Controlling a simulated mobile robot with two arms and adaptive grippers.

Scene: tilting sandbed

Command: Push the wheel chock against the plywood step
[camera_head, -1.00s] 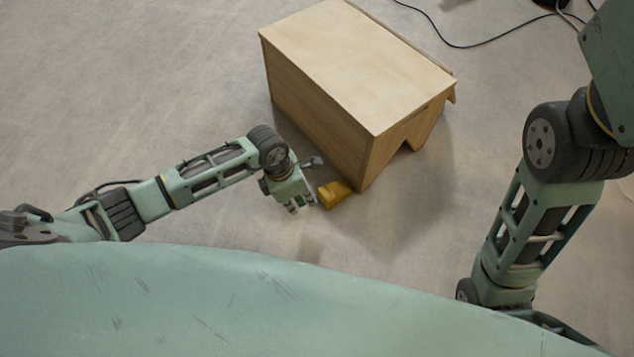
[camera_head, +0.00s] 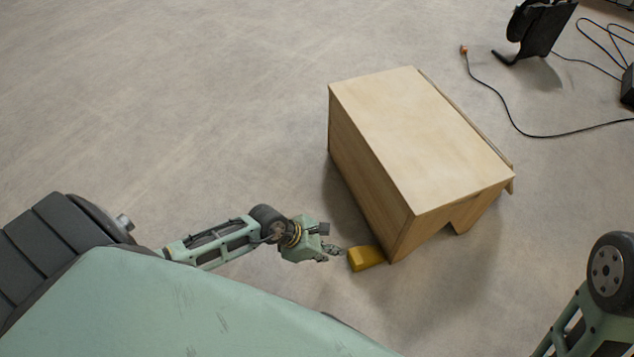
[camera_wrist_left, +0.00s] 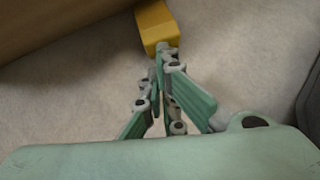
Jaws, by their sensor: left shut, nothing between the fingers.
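The yellow wheel chock (camera_head: 366,258) lies on the floor at the near lower corner of the plywood step (camera_head: 425,135). In the head view the chock appears to touch or nearly touch the step's side. My left gripper (camera_head: 340,250) is shut and empty, with its fingertips at the chock's left end. In the left wrist view the closed fingertips (camera_wrist_left: 163,52) meet the near end of the chock (camera_wrist_left: 155,24). The step's side (camera_wrist_left: 60,22) fills the upper left there. My right gripper is out of view; only part of my right arm shows at lower right.
A black cable (camera_head: 510,112) with an orange plug runs over the floor behind the step. A black stand-like object (camera_head: 540,28) is at the top right. The floor left of the step is clear.

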